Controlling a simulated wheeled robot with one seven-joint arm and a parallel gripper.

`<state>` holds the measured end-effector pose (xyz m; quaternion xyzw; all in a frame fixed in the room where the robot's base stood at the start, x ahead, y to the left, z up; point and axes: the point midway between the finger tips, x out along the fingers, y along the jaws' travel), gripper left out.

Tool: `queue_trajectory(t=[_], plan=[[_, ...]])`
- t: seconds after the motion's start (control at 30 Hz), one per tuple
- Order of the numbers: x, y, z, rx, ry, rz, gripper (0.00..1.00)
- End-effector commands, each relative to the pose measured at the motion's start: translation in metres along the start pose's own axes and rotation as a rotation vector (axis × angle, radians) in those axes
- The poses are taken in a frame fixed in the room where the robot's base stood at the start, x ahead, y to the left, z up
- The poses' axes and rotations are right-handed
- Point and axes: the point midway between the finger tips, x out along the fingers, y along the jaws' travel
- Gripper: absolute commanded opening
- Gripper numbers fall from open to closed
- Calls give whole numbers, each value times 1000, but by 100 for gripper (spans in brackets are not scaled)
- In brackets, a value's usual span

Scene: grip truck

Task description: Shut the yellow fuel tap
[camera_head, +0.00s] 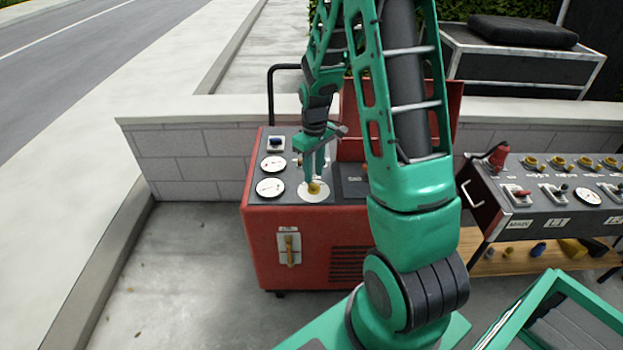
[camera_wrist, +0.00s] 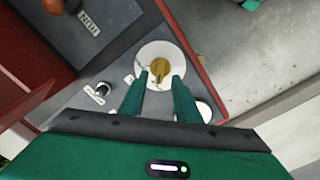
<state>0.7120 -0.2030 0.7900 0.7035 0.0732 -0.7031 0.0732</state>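The yellow tap (camera_head: 314,188) sits on a round white plate on the sloping dark top panel of the red machine (camera_head: 262,240). In the wrist view the yellow tap (camera_wrist: 159,69) shows its handle, near the middle of its plate. My gripper (camera_head: 314,178) points down at it from above. In the wrist view my gripper's (camera_wrist: 160,77) two green fingers are apart, one on each side of the tap, with gaps visible between them and the handle. I cannot tell how far the fingertips are above the plate.
Two white gauges (camera_head: 270,187) and a blue-black switch (camera_head: 276,143) are left of the tap. A yellowish lever (camera_head: 289,249) is on the machine's front. A raised red lid (camera_head: 352,110) stands behind. A control bench (camera_head: 545,190) is at right, a low block wall (camera_head: 190,155) behind.

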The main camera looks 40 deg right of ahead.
Motion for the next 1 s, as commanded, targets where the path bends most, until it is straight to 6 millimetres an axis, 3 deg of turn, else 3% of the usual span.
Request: queue_trajectory(t=[0.2, 0.4, 1.0], plan=[[-43, 1, -2, -1, 5, 2, 30], [-66, 1, -2, -1, 4, 2, 30], [-73, 0, -2, -1, 2, 1, 30]])
